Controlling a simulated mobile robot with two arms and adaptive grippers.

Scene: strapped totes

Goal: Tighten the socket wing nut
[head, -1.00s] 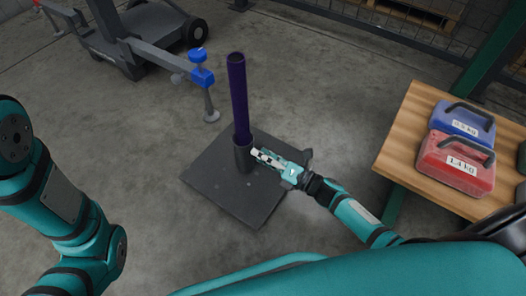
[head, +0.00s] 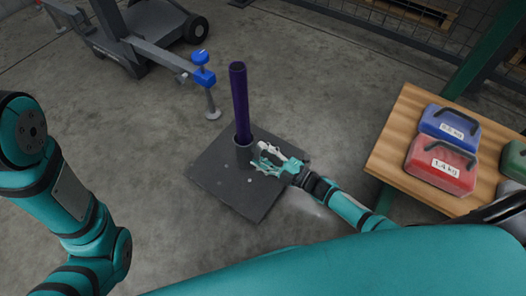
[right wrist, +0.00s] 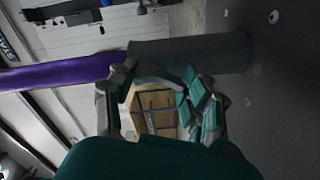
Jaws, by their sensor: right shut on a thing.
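A dark purple pole (head: 240,100) stands upright in a dark grey socket (head: 243,148) on a square black base plate (head: 225,185) on the floor. In the right wrist view the purple pole (right wrist: 65,72) enters from the left and the grey socket (right wrist: 195,55) lies across the top middle. My right gripper (head: 266,158) is at the right side of the socket, low over the plate. In the right wrist view its fingers (right wrist: 156,82) are at the socket's side, shut on the wing nut, which they mostly hide. My left arm shows at the left, its gripper out of view.
A wooden table (head: 397,150) at the right holds a blue case (head: 449,125) and a red case (head: 440,165). A grey wheeled frame with a blue-knobbed clamp (head: 203,75) stands behind the pole. Floor left of the plate is clear.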

